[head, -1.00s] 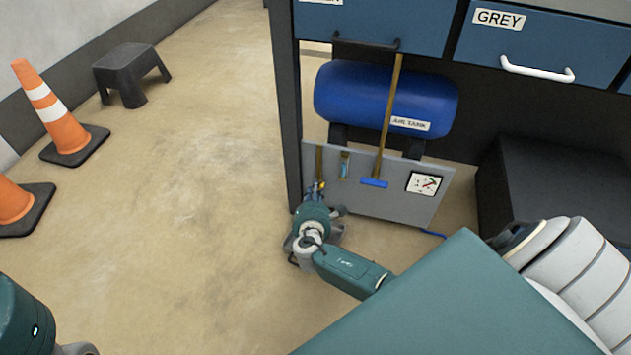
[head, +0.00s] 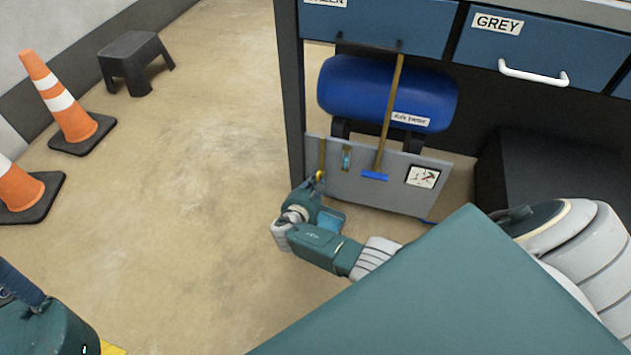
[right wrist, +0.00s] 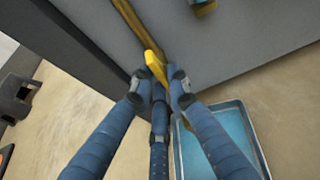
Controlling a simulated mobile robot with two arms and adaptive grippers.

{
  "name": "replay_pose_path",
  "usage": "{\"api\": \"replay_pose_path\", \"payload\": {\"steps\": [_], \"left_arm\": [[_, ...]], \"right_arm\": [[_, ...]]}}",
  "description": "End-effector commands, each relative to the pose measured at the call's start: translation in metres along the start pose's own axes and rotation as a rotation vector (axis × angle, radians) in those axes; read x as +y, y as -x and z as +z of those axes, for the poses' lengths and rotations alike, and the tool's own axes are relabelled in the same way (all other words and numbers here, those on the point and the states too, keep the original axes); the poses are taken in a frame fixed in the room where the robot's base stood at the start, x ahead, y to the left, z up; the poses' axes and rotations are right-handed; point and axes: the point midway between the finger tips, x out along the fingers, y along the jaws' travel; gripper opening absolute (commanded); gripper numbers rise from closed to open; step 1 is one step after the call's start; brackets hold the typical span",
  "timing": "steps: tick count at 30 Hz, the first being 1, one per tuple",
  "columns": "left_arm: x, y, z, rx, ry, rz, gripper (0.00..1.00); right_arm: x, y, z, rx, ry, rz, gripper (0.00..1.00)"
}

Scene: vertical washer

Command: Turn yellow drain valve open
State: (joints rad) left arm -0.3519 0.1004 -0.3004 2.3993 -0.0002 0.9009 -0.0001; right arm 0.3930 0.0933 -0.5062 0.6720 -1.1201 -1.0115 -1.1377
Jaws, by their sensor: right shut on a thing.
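The yellow drain valve (right wrist: 154,62) shows in the right wrist view at the lower end of a brass pipe (right wrist: 130,20) on the grey panel. Its handle looks roughly in line with the pipe. My right gripper (right wrist: 159,86) is shut on the handle's lower end, with the blue fingertips on either side of it. In the head view, a small bit of the yellow valve (head: 319,176) shows just above my right wrist, and the fingers are mostly hidden. Part of my left arm is at the lower left of the head view; its jaws are unclear.
A blue tray (right wrist: 238,103) lies on the floor below the valve. The grey panel (head: 345,190) carries a gauge (head: 422,177), beneath a blue air tank (head: 365,93). A dark post (head: 289,90) stands beside it. Cones (head: 72,117) and a stool (head: 133,55) are left; floor between is clear.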

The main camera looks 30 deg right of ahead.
Motion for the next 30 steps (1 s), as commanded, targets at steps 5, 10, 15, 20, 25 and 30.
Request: {"api": "replay_pose_path", "payload": {"steps": [5,10,15,20,25,30], "left_arm": [[0.000,0.000,0.000,-0.001,0.000,0.000,0.33],[0.000,0.000,0.000,-0.001,0.001,0.000,0.33],[0.000,0.000,0.000,-0.001,0.001,0.000,0.33],[0.000,0.000,0.000,-0.001,0.001,0.000,0.33],[-0.001,-0.002,-0.002,0.008,-0.002,0.000,0.33],[0.000,-0.002,-0.001,0.005,-0.001,0.000,0.33]], "right_arm": [[0.002,0.000,-0.002,0.004,0.007,0.002,0.00],[0.001,-0.001,-0.002,0.004,0.007,0.001,0.00],[0.001,-0.001,-0.002,0.004,0.007,0.001,0.29],[0.000,-0.001,-0.001,0.003,0.007,-0.001,0.33],[0.000,0.000,-0.001,0.002,0.007,-0.002,0.33],[0.001,0.011,-0.002,0.001,0.005,0.000,0.33]]}}
